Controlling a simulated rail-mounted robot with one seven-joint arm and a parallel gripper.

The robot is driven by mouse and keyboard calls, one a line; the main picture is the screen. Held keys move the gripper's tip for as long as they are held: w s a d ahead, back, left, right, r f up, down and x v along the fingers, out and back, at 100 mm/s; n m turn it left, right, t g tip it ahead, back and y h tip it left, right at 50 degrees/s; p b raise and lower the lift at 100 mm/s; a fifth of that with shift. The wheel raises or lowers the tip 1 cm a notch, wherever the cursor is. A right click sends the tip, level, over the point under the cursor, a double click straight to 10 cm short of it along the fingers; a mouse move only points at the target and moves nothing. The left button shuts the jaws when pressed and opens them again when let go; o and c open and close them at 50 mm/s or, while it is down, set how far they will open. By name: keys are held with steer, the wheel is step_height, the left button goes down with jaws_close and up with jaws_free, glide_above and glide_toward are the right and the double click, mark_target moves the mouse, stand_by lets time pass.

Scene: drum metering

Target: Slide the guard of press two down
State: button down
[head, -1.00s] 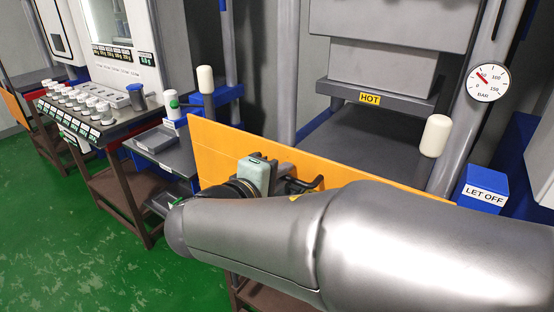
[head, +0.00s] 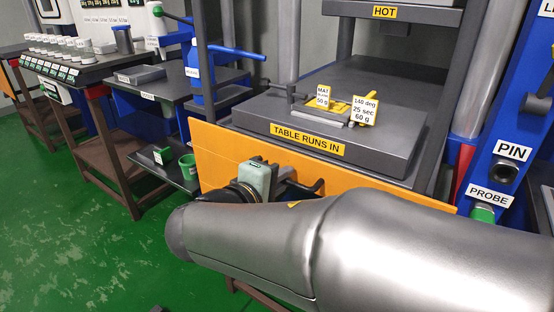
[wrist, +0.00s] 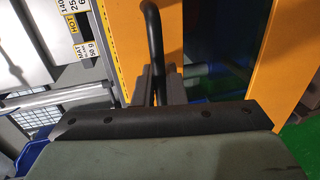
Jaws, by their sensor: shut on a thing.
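The guard (head: 235,160) is a wide orange panel in front of the press's lower part in the head view. Its top edge stands just below the front of the press table (head: 330,155). A black bar handle (head: 308,187) sticks out from its face. My gripper (head: 284,178) is shut on this handle. In the wrist view the handle (wrist: 152,35) runs down between my gripper's fingers (wrist: 157,85), with the orange guard (wrist: 142,75) behind it. My forearm hides the guard's lower right part.
A blue post with PIN (head: 512,150) and PROBE labels stands at right. Benches with jars (head: 60,48) stand at left. Green floor (head: 80,240) is free at lower left.

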mark_target(291, 190)
step_height(291, 190, down, 4)
steer(key=shift+f+b, duration=0.1)
steer(key=shift+b, duration=1.15)
steer(key=shift+f, duration=0.15)
steer(key=c, duration=1.9)
jaws_free()
steer(key=shift+s+a, duration=0.1)
steer(key=p+v, duration=0.3)
steer(key=v, duration=1.4)
steer(key=shift+s+p, duration=0.2)
steer(key=shift+p, duration=0.2)
